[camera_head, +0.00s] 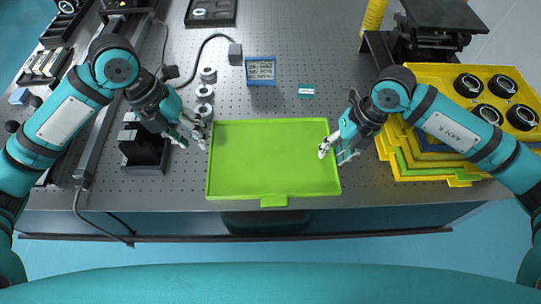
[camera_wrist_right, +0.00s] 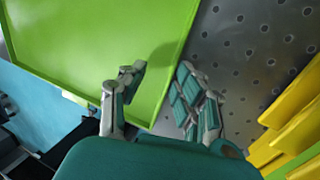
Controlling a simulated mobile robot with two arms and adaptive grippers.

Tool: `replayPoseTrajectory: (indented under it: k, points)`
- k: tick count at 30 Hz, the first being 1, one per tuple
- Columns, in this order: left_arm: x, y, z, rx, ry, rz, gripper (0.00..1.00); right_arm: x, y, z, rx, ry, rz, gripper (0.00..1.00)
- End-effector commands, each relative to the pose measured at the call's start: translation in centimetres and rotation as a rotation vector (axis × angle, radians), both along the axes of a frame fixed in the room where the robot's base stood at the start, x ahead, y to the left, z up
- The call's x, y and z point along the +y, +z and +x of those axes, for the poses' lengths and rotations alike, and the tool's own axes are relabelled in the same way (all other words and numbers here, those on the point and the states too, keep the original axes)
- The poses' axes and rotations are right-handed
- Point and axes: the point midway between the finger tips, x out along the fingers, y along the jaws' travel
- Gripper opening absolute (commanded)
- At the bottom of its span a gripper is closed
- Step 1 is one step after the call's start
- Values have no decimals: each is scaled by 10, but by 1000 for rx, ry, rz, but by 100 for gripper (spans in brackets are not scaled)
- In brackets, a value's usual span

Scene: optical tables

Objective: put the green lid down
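The green lid (camera_head: 273,160) is a flat, shallow rectangle with a raised rim and a small front tab. It lies level over the front middle of the table; I cannot tell whether it rests on it. My left gripper (camera_head: 193,143) is at the lid's left edge, its fingers apart. My right gripper (camera_head: 335,153) is at the right edge. In the right wrist view, one finger of the right gripper (camera_wrist_right: 160,88) is over the lid (camera_wrist_right: 100,40) and the other is outside its rim, with a gap between them.
Stacked yellow trays (camera_head: 440,160) with black round parts stand close to the right gripper. A blue-framed display (camera_head: 261,70), several metal rings (camera_head: 205,93) and a small teal piece (camera_head: 306,91) lie behind the lid. A black mount (camera_head: 143,150) stands left. The perforated table (camera_head: 300,40) is clear at centre back.

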Motion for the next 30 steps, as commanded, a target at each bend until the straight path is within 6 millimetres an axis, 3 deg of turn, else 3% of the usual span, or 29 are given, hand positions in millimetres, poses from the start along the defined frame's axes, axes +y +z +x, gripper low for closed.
replayPoseTrajectory:
  k: [1,5,18,30]
  points:
    - [0,-1,0,0,0,0,34,0,-11,-7,24,2,-6,32]
    - [1,0,0,0,0,0,34,-3,2,-7,20,1,-7,32]
    - [1,1,0,0,0,0,34,-18,70,-6,-4,0,-4,32]
    - [1,2,0,0,0,0,34,-20,80,-6,-6,0,-5,32]
